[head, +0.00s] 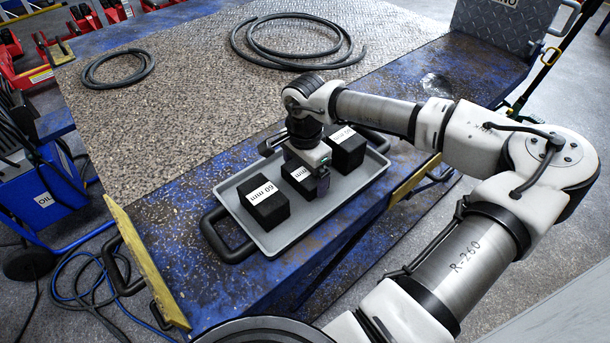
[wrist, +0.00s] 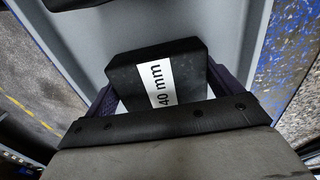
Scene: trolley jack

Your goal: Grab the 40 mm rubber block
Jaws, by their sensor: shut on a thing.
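The 40 mm rubber block (wrist: 133,77) is black with a white label reading "40 mm" in the wrist view. In the head view it is the middle block (head: 294,172) in the grey tray (head: 272,243), partly hidden by my gripper. My gripper (head: 308,190) reaches down from above, and its two dark fingers (wrist: 160,95) lie along opposite sides of the block, shut on it. I cannot tell whether the block touches the tray floor.
The tray sits on a worn blue platform (head: 180,235). Black hoses (head: 290,42) lie on the textured plate behind.

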